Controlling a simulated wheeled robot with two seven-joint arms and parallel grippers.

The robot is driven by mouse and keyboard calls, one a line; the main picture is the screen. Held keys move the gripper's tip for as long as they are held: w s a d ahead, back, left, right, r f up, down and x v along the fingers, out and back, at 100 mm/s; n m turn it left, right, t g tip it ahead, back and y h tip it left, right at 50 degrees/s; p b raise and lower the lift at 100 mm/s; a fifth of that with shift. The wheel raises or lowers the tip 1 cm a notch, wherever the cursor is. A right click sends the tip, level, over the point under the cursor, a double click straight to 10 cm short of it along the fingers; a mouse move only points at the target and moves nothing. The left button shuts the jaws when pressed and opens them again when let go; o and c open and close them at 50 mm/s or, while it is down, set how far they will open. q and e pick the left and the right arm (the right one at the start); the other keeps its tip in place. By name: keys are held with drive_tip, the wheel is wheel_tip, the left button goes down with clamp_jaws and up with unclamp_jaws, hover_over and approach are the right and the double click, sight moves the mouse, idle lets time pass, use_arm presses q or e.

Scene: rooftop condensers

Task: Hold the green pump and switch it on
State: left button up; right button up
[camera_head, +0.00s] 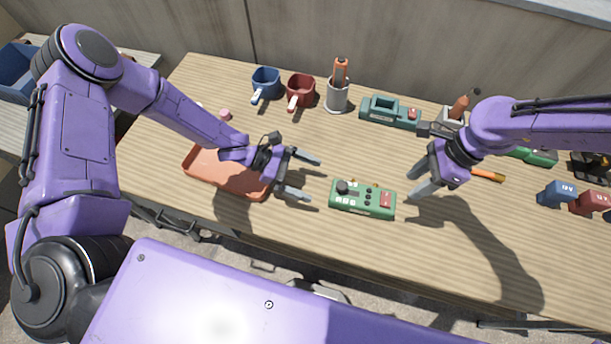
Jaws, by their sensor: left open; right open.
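A green box-shaped device (350,207), which I take to be the green pump, lies near the front edge of the table. It has a black knob and small pale buttons on its left part and a red switch (386,199) at its right end. My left gripper (314,179) is open and empty, just left of the device and apart from it. My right gripper (412,185) is open and empty, just right of it, fingers pointing left. Whether the switch is on or off cannot be told.
An orange tray (198,172) lies partly under my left gripper. Blue (265,79) and red (301,88) cups, a grey holder (338,95) and a teal device (378,108) stand behind. Blue (555,194) and red (590,202) blocks are at right. An orange-handled tool (488,174) lies beyond my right gripper.

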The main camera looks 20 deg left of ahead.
sight(340, 193)
use_arm(q)
drive_tip(key=x, duration=0.9)
drive_tip(key=shift+s+f, duration=0.1)
drive_tip(key=shift+s, duration=0.05)
drive_tip(key=shift+d+f, duration=0.15)
drive_tip(key=shift+d, duration=0.35)
drive_tip(key=c, duration=1.2)
drive_tip(key=shift+c, duration=1.2)
use_arm(e)
drive_tip(key=shift+c, duration=1.2)
clamp_jaws()
wheel_tip(340, 193, up, 6)
drive_tip(key=s+n+t, duration=0.1)
drive_tip(key=n, duration=3.3)
drive_tip(key=shift+a+r+n+h, duration=0.2)
drive_tip(key=shift+a+n+h, duration=0.1)
drive_tip(key=shift+n, duration=0.1)
